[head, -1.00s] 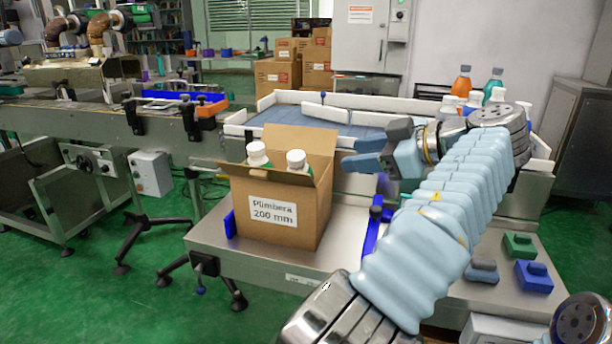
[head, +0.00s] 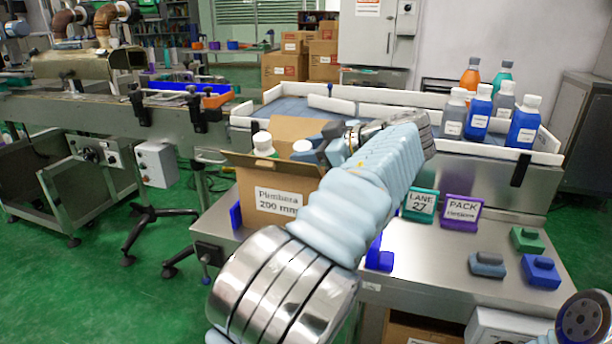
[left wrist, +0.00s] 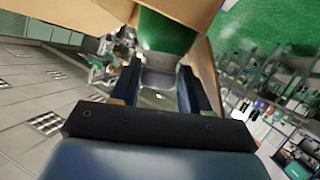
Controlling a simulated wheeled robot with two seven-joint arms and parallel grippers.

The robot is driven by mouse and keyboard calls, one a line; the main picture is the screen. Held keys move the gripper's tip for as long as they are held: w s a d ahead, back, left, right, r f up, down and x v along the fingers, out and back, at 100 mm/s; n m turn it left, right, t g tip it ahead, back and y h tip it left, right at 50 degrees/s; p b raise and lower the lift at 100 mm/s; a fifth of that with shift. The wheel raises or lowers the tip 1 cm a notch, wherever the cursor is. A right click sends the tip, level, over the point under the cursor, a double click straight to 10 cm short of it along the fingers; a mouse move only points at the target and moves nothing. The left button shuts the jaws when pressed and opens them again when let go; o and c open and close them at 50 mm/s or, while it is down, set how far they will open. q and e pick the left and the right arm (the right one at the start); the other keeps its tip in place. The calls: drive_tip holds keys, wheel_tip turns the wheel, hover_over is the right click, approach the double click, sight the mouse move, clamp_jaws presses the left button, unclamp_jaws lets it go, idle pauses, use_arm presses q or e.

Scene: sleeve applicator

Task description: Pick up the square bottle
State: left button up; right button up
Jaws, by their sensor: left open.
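My left gripper (head: 314,143) is at the open carton's right side in the head view, beside the bottle caps. It is open. In the left wrist view its two fingers (left wrist: 170,90) are apart, with a green bottle (left wrist: 165,32) just beyond them and cardboard on both sides. Two white-capped bottles stand in the carton (head: 262,200): one cap (head: 263,143) is clear, the other (head: 302,147) is partly covered by my gripper. Blue bottles with flat sides (head: 523,124) (head: 478,112) stand on the tray at right. I cannot tell which bottle is meant. My right gripper is not in view.
Grey (head: 453,115), orange (head: 470,77) and teal (head: 501,75) bottles share the white-walled tray (head: 400,98). Teal (head: 419,204) and purple (head: 461,211) signs and small blocks (head: 541,272) stand on the steel table (head: 425,262). My arm hides the carton's right part.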

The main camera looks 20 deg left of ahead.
use_arm(q)
drive_tip(key=shift+c, duration=0.3)
clamp_jaws()
drive_tip(key=shift+r, duration=0.15)
